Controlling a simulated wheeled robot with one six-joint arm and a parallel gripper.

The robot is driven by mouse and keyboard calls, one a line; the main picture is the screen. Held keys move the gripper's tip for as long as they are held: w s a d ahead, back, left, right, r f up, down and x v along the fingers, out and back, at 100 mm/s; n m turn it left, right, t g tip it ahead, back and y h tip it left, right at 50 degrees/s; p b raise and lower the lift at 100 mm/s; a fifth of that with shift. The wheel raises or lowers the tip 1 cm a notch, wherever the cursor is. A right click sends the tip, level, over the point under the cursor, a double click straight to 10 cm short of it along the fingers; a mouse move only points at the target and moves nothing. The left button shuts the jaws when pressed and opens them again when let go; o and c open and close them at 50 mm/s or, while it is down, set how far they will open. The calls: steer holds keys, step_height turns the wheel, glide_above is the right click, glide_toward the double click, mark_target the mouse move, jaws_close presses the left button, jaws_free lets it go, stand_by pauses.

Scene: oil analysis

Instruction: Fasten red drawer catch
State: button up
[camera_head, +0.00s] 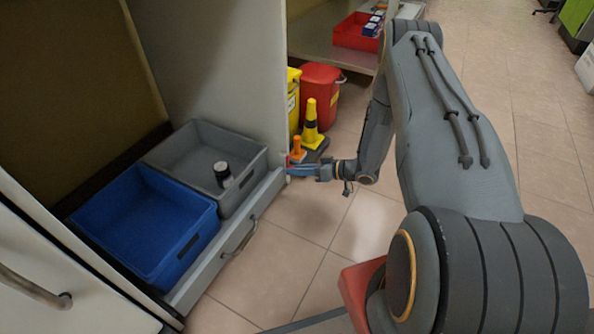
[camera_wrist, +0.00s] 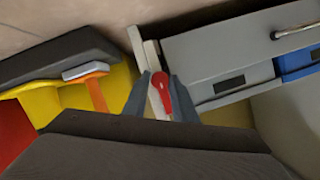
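The red drawer catch (camera_wrist: 161,91) is a small red lever on a pale panel edge in the wrist view. My gripper (camera_wrist: 160,97) is open, with one blue-grey finger on each side of the catch. I cannot tell whether either finger touches it. In the head view my gripper (camera_head: 303,171) is at the right end of the grey drawer front, beside the cabinet's side panel, and the catch is mostly hidden there. The drawer (camera_head: 213,258) has a metal handle and holds a blue bin (camera_head: 205,222) and a grey bin (camera_head: 253,172).
A small black-capped container (camera_head: 222,174) stands in the grey bin. The tiled floor in front of the drawer is clear.

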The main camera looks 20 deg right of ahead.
jaws_close()
steer(key=shift+s+a+f+n+t+h+p, duration=0.15)
steer(key=shift+n+t+h+p, duration=0.75)
steer(key=shift+n+p, duration=1.35)
steer(key=shift+s+a+n+t+h+p, duration=0.15)
steer(key=shift+n+t+h+p, duration=0.35)
steer(key=shift+n+t+p, duration=1.25)
steer(key=shift+s+a+f+n+t+h+p, duration=0.15)
steer(key=shift+n+t+h+p, duration=0.5)
steer(key=shift+n+p, duration=2.1)
steer(key=shift+p, duration=0.35)
steer(key=o, duration=0.5)
jaws_free()
